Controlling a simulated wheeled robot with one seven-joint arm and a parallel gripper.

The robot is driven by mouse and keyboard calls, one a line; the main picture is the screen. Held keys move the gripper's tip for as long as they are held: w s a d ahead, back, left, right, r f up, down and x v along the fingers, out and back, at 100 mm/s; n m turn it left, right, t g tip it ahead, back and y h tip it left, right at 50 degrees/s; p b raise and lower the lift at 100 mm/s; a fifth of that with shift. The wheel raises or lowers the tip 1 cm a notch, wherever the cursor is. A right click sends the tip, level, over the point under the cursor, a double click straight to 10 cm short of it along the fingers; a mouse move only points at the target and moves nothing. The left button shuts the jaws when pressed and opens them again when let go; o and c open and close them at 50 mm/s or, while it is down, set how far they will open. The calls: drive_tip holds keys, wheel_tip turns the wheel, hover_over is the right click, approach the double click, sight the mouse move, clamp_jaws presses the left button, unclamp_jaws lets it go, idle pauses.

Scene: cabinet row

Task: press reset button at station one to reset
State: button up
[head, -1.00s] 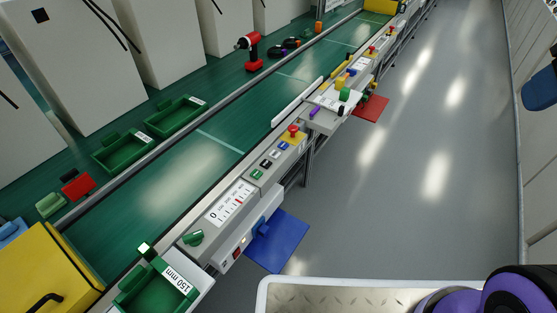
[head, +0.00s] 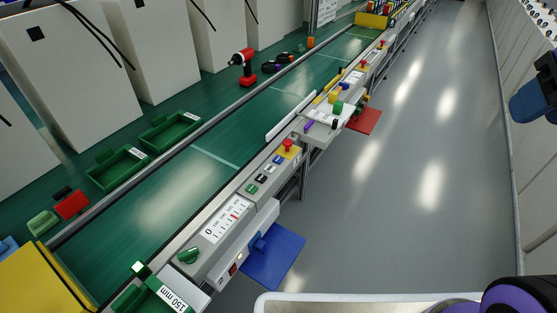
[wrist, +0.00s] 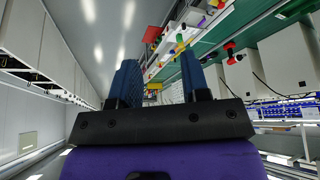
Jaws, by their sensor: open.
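The blue button (head: 277,160) is next to the yellow base. Button labels are too small to read. My gripper (wrist: 158,78) is open and empty in the wrist view, its two blue fingers apart. In the head view, part of a blue finger (head: 530,102) shows at the right edge, across the aisle from the panel.
A scale panel (head: 222,217) with a green knob lies nearer, beside a green tray (head: 165,292). A blue plate (head: 273,256) and a red plate (head: 363,120) jut into the aisle. The grey aisle floor (head: 400,190) is clear. White cabinets (head: 523,40) line the right.

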clamp_jaws()
idle(1.7)
